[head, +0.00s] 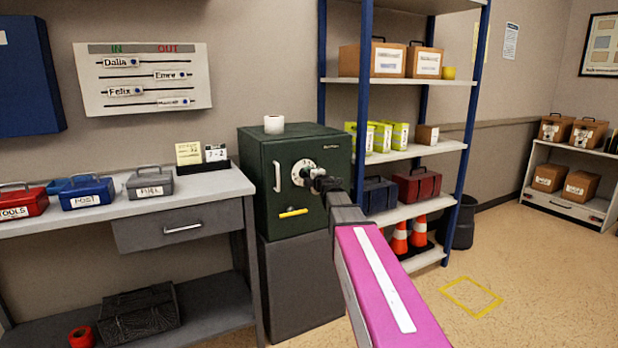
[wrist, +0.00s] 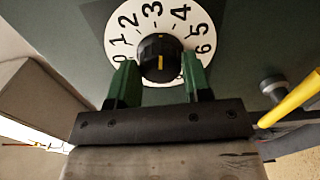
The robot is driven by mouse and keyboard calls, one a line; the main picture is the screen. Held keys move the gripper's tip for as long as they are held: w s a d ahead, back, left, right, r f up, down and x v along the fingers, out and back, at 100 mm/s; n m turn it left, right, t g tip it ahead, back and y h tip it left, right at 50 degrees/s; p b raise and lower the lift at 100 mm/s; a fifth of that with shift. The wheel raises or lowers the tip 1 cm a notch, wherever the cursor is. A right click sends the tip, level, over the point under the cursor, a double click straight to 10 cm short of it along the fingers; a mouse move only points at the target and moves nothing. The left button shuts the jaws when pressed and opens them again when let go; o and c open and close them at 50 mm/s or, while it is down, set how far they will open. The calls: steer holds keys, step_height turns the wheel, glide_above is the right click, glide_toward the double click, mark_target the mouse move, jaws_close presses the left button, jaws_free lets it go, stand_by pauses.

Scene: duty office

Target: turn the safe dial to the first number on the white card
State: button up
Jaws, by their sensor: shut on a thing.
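The dark green safe (head: 262,165) stands on a grey cabinet, its door shut. Its white dial (wrist: 118,45) shows 0 to 6 in the wrist view, with 3 near the top; the lower part is hidden. The black dial knob (wrist: 158,50) bears a yellow mark, roughly upright in that picture; I cannot tell which end is the pointer. My gripper (wrist: 157,82) is shut on the knob, one green finger on each side. In the head view my gripper (head: 322,183) covers part of the dial (head: 300,168). The white card (head: 216,153) on the desk appears to read "7 - 2".
A yellow card (head: 189,153) stands beside the white card. A yellow handle (head: 293,212) sticks out below the dial. The desk (head: 190,192) is at left; the blue-posted shelf (head: 362,60) is close at right.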

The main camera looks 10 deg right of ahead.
steer(key=m, duration=2.1)
steer(key=shift+a+f+m, duration=0.1)
steer(key=shift+f+m, duration=0.05)
steer(key=shift+m, duration=0.25)
steer(key=o, duration=0.9)
steer(key=shift+s, duration=0.15)
steer(key=v, duration=1)
steer(key=shift+s, duration=0.3)
